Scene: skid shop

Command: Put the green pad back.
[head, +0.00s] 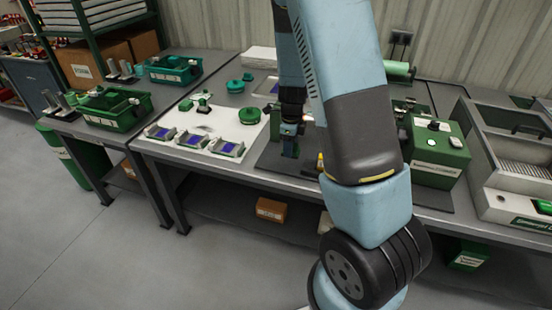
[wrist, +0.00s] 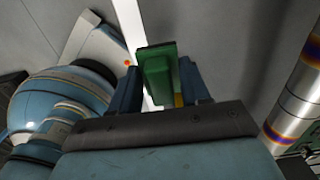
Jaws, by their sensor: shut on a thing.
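My gripper (wrist: 160,85) is shut on a green pad (wrist: 158,62) in the wrist view. The pad is a small block with a darker top edge, and it sits between the two blue fingers. A little yellow shows beside its lower right. In the head view, my gripper (head: 290,140) points down over a dark plate on the bench, partly beside my own arm. I cannot make out the held pad in the head view.
A white mat (head: 213,122) left of my gripper carries blue-faced devices (head: 226,148) and green round pieces (head: 250,115). Green trays (head: 115,110) stand further left. A green box (head: 436,155) and a grey sink-like unit (head: 515,160) stand right of my arm.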

